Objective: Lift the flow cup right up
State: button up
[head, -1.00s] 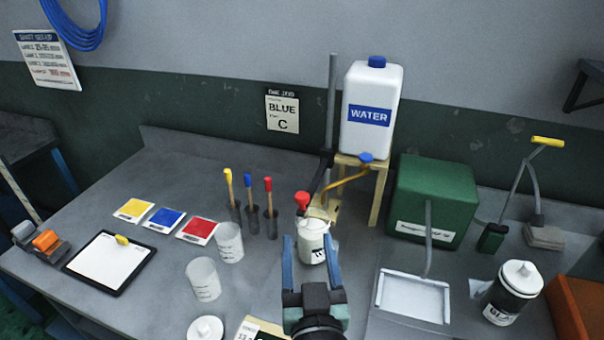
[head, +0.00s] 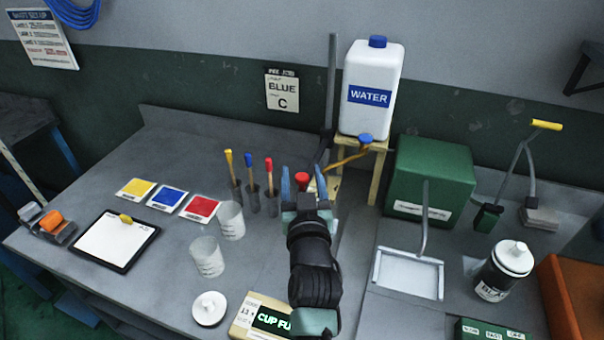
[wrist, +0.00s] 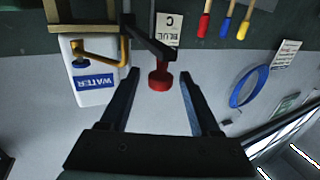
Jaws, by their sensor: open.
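A small red cup-like piece (head: 302,180) shows beyond my gripper near the end of a black bracket on the grey post (head: 332,90); I take it for the flow cup. The wrist view, upside down, shows this red piece (wrist: 159,82) between the fingertips, with a gap on each side. My gripper (head: 302,177) is open and empty; its blue fingers also show in the wrist view (wrist: 159,75). My arm hides what is under the red piece.
A water jug (head: 372,90) on a wooden stand (head: 376,180) with a tap is close on the right. Red, blue and yellow handled tools (head: 270,185) stand on the left. Two clear beakers (head: 207,257) and a white lid (head: 209,308) are at front left.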

jog(key=shift+w, duration=0.1)
grip_shut()
dwell(0.3)
dwell(1.1)
